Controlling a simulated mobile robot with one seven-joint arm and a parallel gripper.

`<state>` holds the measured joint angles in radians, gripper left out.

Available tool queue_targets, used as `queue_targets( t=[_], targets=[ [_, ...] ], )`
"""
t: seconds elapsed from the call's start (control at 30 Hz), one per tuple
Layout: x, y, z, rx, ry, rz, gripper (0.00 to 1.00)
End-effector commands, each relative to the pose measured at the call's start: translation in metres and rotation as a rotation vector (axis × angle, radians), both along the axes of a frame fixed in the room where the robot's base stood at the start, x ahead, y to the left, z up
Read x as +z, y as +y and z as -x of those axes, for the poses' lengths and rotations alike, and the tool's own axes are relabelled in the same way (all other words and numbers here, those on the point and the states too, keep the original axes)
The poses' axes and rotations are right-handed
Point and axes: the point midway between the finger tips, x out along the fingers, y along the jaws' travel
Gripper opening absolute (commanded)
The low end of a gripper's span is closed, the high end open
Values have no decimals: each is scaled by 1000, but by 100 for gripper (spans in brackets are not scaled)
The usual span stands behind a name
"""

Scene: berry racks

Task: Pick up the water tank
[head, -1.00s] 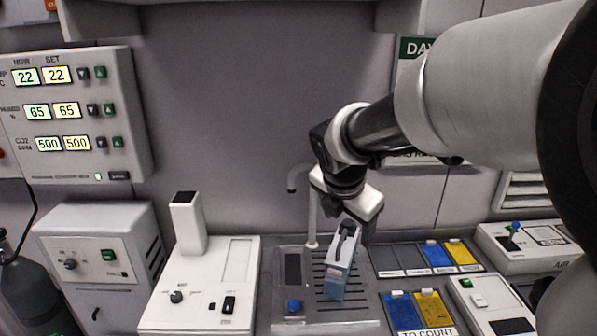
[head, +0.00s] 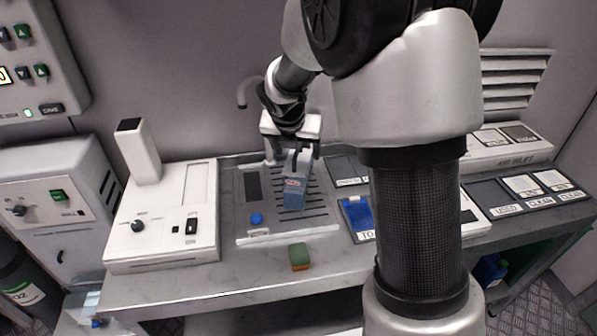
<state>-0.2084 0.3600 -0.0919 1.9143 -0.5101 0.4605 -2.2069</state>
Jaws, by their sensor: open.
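The water tank (head: 295,190) is a small blue-grey box with a reddish mark on its front. It stands on the slotted drain tray (head: 245,215) in the middle of the bench. My gripper (head: 300,160) is directly above it, pointing down, with its fingers at the tank's top. The gripper is open. The fingers partly hide the top of the tank, and I cannot tell whether they touch it.
A white device with a column (head: 165,215) stands left of the tray. A green and orange sponge (head: 299,256) lies in front.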

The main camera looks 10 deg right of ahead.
Motion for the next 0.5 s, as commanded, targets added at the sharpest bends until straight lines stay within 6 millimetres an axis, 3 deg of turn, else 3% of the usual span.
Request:
queue_targets(
  t=[0.3,0.5],
  targets=[
    [-33,-9,-21,-1,3,0,69],
    [-44,-12,-28,-1,1,-1,69]
  ],
)
